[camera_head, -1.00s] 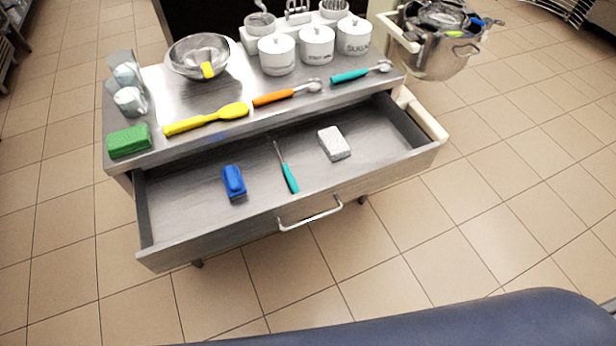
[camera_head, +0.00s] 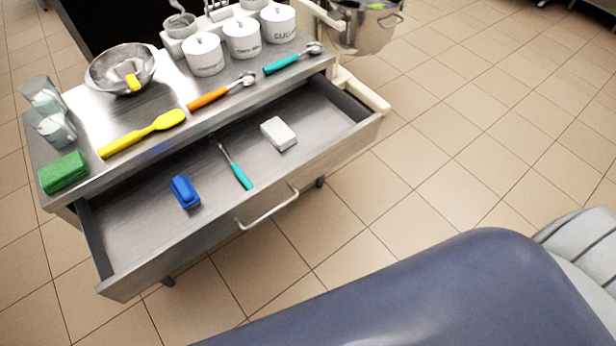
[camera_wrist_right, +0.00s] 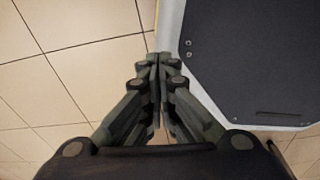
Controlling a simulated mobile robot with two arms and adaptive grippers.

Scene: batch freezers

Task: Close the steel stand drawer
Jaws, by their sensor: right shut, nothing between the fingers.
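The steel stand (camera_head: 100,107) is at the upper left of the head view. Its drawer (camera_head: 150,255) is pulled well out, with a bar handle (camera_head: 268,210) on its front. In the drawer lie a blue block-like item (camera_head: 185,191), a teal-handled tool (camera_head: 238,172) and a white block (camera_head: 278,133). My right gripper (camera_wrist_right: 159,58) shows in the right wrist view, shut and empty, above the tiled floor beside a dark panel. Neither gripper shows in the head view, so its distance from the drawer cannot be told.
On the stand top are a steel bowl (camera_head: 122,70), a green sponge (camera_head: 64,172), a yellow spatula (camera_head: 142,133), scoops, glasses and white canisters (camera_head: 241,38). A steel pot (camera_head: 362,28) is beside the stand. Tiled floor (camera_head: 450,150) is free at right.

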